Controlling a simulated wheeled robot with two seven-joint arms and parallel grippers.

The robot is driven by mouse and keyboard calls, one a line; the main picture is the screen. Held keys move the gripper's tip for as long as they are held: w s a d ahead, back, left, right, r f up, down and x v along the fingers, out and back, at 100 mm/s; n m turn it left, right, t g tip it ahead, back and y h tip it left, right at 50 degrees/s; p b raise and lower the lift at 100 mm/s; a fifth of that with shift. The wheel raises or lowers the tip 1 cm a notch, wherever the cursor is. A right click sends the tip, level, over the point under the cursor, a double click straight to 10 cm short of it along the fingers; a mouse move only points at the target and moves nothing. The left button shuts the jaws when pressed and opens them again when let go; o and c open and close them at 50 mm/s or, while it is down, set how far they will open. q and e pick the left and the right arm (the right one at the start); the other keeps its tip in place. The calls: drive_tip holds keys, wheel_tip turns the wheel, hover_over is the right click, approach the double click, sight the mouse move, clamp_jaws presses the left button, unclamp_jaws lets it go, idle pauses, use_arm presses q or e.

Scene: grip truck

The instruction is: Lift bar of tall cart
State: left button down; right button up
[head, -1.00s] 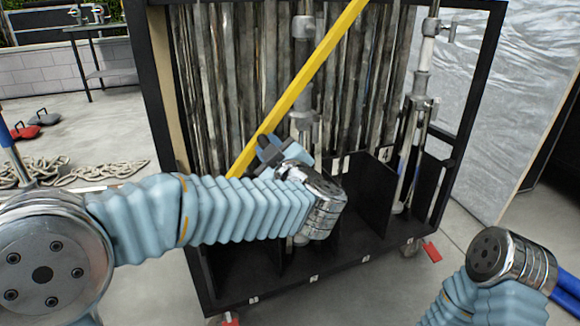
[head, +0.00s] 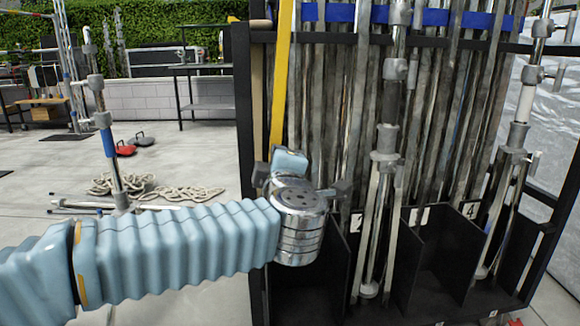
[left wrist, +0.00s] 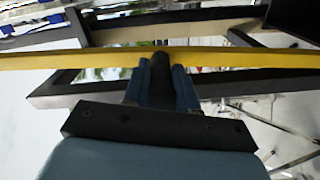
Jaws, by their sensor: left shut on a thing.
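The tall black cart (head: 412,42) fills the right half of the head view, with grey metal pipes standing in it. A yellow bar (head: 281,70) stands nearly upright at the cart's left side. My left gripper (head: 288,160) is at the lower visible part of the bar, and my wrist hides the bar's bottom end. In the left wrist view the yellow bar (left wrist: 90,59) runs across the picture and the left gripper's fingers (left wrist: 162,75) are closed on it. My right gripper is not in view.
Metal stands (head: 385,160) rise in front of the cart's numbered compartments (head: 440,240). On the left stand a pole with a blue band (head: 108,140), coiled rope (head: 170,192) and a table (head: 200,68). Open floor lies between them and the cart.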

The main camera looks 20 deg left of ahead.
use_arm(q)
drive_tip(key=shift+a, duration=0.1)
idle(0.3)
drive_tip(key=c, duration=0.9)
unclamp_jaws()
drive_tip(key=shift+s, duration=0.15)
drive_tip(key=p+v, duration=0.1)
drive_tip(key=v, duration=1.2)
drive_tip(key=shift+s, duration=0.3)
drive_tip(key=shift+w, duration=0.1)
